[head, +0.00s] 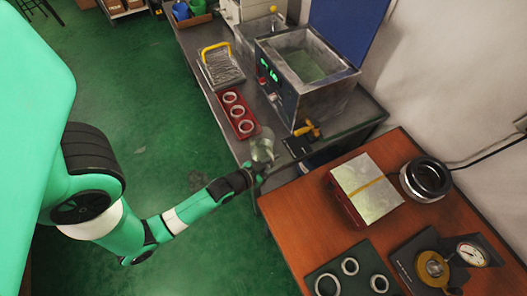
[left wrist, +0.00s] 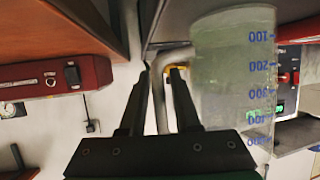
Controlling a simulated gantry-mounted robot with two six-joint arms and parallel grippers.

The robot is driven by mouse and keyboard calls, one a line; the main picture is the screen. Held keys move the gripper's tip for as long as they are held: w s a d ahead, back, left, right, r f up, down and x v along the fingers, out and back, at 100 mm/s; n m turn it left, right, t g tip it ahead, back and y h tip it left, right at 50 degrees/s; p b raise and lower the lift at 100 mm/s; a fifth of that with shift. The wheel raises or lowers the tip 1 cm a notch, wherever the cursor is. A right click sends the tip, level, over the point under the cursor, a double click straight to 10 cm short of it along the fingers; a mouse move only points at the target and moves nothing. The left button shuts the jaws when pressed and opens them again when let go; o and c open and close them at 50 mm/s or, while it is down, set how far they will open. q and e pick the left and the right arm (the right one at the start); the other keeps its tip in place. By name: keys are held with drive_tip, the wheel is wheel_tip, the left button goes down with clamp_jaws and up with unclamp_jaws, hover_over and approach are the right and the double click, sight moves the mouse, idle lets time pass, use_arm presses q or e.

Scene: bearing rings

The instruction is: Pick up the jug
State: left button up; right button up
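The jug (head: 262,150) is a clear beaker-like vessel at the near edge of the grey bench, below the red tray. In the left wrist view, the jug (left wrist: 232,80) shows inverted, with blue graduation marks and a grey curved handle (left wrist: 161,95) on its left. My left gripper (head: 250,176) reaches in from the lower left to the handle side. In the left wrist view, its fingers (left wrist: 162,72) lie on either side of the handle, with a narrow gap seeming to show. Whether they touch it is unclear. My right gripper is not in view.
A red tray with rings (head: 236,115) and a metal bath (head: 310,75) stand behind the jug. A yellow-handled tap (head: 309,129) is to its right. The wooden table (head: 292,218) at the lower right holds a box (head: 366,187), rings and a gauge. Green floor lies left.

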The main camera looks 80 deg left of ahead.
use_arm(q)
drive_tip(key=shift+w+a+f, duration=0.25)
drive_tip(key=shift+w, duration=0.25)
clamp_jaws()
drive_tip(key=shift+r, duration=0.1)
idle(0.9)
